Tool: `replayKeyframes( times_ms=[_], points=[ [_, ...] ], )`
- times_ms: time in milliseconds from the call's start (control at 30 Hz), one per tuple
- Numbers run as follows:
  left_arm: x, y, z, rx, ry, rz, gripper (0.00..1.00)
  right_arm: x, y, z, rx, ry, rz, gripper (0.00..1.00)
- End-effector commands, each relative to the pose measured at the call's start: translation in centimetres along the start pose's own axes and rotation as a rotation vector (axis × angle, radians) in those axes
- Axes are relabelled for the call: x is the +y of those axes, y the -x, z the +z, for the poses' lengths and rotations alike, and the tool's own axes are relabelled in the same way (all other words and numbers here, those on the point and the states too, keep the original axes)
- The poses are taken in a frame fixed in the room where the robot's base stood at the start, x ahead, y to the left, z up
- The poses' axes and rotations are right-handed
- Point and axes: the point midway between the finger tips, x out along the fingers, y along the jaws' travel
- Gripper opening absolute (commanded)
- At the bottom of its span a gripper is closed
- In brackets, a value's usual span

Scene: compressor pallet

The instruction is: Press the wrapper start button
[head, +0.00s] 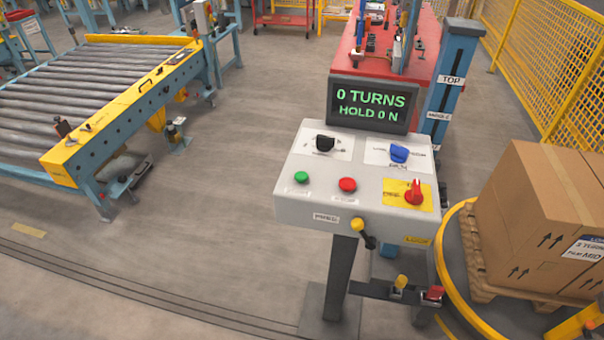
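The wrapper control panel (285,200) stands on a dark post at the centre right of the head view. A green button (301,177) sits at its left and a red button (347,185) beside it. Above them are a black knob (325,143) and a blue knob (398,153). A red switch (414,193) on a yellow plate is at the right. The screen (371,106) reads "0 TURNS" and "HOLD 0 N". The button labels are too small to read. Neither of my grippers is in view.
A cardboard box load (510,215) on a wooden pallet (477,277) stands right of the panel, inside a yellow ring (441,262). A roller conveyor (80,95) is at the left. A yellow mesh fence (560,60) runs along the right. The floor between conveyor and panel is clear.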

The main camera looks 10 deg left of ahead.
Motion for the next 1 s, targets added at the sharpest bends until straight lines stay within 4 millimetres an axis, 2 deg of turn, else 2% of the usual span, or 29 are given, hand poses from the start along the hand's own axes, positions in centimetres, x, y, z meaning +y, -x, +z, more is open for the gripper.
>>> replayKeyframes(
  times_ms=[67,367,1000],
  points=[
    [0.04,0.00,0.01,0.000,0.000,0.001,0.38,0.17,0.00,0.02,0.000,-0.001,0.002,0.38],
    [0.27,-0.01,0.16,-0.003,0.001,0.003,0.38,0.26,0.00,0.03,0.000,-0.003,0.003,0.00],
    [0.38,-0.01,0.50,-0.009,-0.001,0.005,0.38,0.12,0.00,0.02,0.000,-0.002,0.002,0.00]
  ],
)
